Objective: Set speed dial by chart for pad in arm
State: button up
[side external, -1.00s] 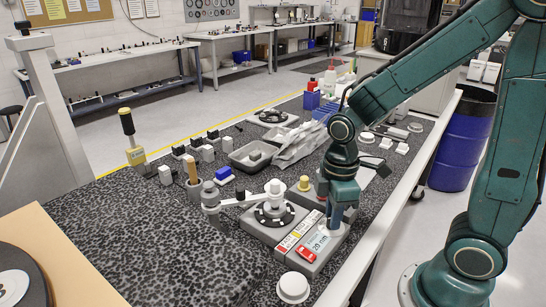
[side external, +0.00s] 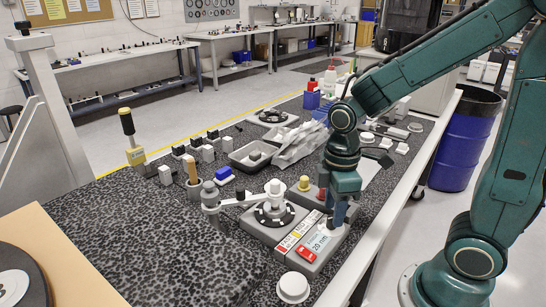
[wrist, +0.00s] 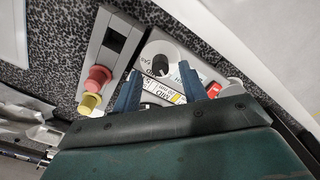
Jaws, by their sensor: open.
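The speed dial is a black knob on a round pale plate (wrist: 160,62). In the wrist view it lies beyond and between my two finger tips, with no contact visible. My gripper (wrist: 160,88) is open and empty; in the side view my gripper (side external: 338,214) hangs over the right end of the grey fixture and hides the dial. A chart of cards with red and yellow strips (side external: 296,234) lies beside a card reading about "20". A white swing arm (side external: 238,201) reaches over a dark turntable (side external: 275,218). The pad's type is too small to tell.
A grey switch box (wrist: 108,50) has a red button (wrist: 99,76) and a yellow button (wrist: 88,102) close to my fingers. The left front mat is clear.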

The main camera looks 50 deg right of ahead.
notch_tip(320, 180, up, 12)
dwell(0.6)
jog(key=s+m+t, duration=0.5)
jog(key=s+m, duration=0.2)
jog(key=m, duration=0.2)
jog(key=shift+s+r+t, duration=0.3)
jog(key=shift+r, duration=0.15)
jog(key=shift+d, duration=0.1)
dwell(1.8)
